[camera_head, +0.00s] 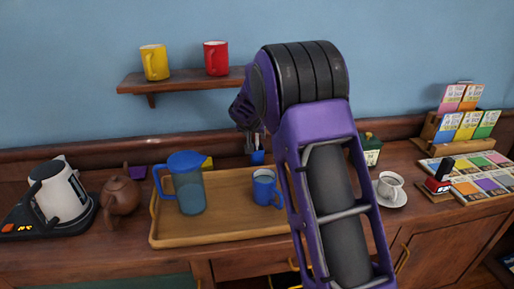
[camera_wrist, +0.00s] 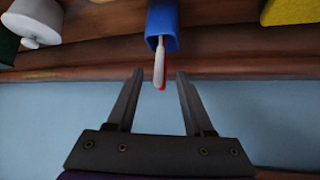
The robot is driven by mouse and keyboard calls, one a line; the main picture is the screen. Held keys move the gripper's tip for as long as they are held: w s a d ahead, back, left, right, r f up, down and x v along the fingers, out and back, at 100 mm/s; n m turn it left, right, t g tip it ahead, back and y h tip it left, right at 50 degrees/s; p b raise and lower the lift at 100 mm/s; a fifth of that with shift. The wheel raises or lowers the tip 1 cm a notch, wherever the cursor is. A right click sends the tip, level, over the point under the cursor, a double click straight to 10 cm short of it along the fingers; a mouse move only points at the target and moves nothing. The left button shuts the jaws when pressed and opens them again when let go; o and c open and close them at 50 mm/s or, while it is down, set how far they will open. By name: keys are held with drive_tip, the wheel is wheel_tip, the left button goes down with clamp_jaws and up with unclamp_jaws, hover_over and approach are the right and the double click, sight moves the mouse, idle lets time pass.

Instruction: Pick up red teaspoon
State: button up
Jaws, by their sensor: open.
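A blue cup-like holder (camera_wrist: 162,22) shows at the top of the wrist view, with a pale spoon-like utensil (camera_wrist: 159,62) sticking out of it. A small red edge, likely the red teaspoon (camera_wrist: 163,85), shows just behind that utensil; most of it is hidden. My gripper (camera_wrist: 158,74) is open, its two fingers on either side of the utensil ends, with gaps on both sides.
A wooden tray (camera_head: 225,232) holds a blue pitcher (camera_head: 187,185) and a blue mug (camera_head: 265,187). A kettle (camera_head: 58,193) and brown teapot (camera_head: 121,195) stand left. A white cup (camera_head: 390,185) on a saucer stands right. A shelf (camera_head: 185,79) with yellow and red mugs is above.

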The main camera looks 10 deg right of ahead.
sight(257, 138)
drive_tip(key=x, duration=0.3)
drive_tip(key=shift+w+d+f, duration=0.1)
drive_tip(key=shift+w+f, duration=0.05)
clamp_jaws()
idle(1.3)
